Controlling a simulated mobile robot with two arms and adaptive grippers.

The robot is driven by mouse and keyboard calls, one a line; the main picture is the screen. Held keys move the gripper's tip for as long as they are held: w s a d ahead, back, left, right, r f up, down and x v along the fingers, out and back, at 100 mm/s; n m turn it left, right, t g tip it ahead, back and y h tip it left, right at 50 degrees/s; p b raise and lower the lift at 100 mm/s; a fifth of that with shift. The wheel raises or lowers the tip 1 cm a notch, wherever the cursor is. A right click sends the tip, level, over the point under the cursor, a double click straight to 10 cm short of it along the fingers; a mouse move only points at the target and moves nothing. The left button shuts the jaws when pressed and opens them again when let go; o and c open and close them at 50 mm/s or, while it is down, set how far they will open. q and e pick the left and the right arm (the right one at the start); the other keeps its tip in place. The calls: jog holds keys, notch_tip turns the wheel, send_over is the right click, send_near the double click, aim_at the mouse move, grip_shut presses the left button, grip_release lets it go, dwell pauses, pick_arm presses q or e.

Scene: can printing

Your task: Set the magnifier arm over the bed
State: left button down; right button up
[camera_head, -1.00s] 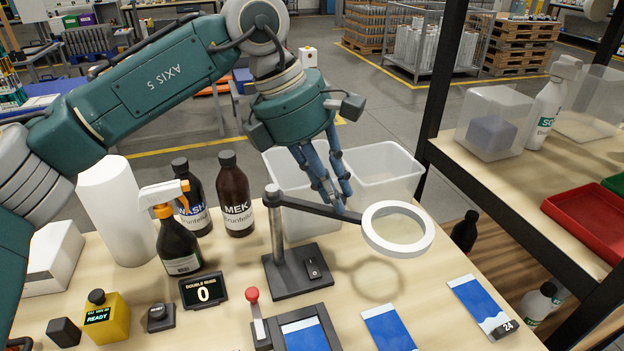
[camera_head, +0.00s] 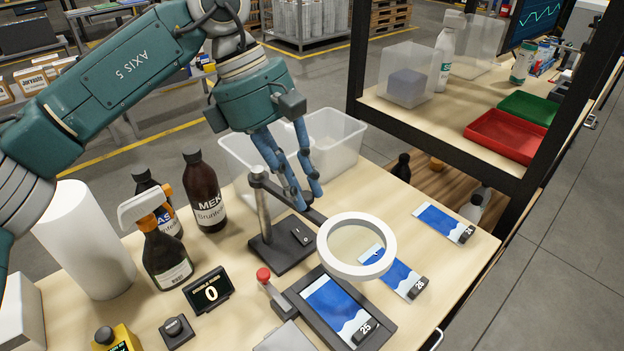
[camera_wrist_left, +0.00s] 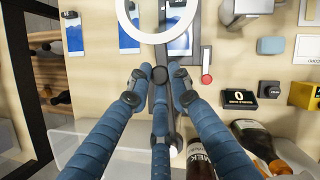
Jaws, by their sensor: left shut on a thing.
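The magnifier has a white ring (camera_head: 325,250) on a dark arm (camera_head: 318,216), hinged to a metal post (camera_head: 264,212) on a dark base (camera_head: 268,262). My left gripper (camera_head: 306,198) is shut on the arm between post and ring. In the left wrist view its fingers (camera_wrist_left: 160,84) close around the arm. The bed (camera_head: 372,341) is a dark frame holding a blue-and-white sheet (camera_head: 330,302), with a red-knobbed lever (camera_head: 270,284) beside it. In the wrist view the ring (camera_wrist_left: 121,18) overlaps the bed's left part (camera_wrist_left: 180,30). My right gripper is not in view.
Bottles (camera_head: 204,190) and a spray bottle (camera_head: 165,258) stand left of the post. Clear bins (camera_head: 340,145) are behind my gripper. Two more sheets (camera_head: 436,219) lie right of the bed. A counter display (camera_head: 207,290) stands in front. A dark shelf post (camera_head: 357,60) rises behind.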

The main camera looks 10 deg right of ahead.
pick_arm(q)
jog(key=shift+s+a+r+m, duration=0.2)
jog(key=shift+m, duration=0.1)
dwell(0.4)
jog(key=c, duration=1.8)
grip_release()
jog(key=shift+o, duration=1.1)
jog(key=shift+s, duration=0.15)
jog(key=v, duration=1.2)
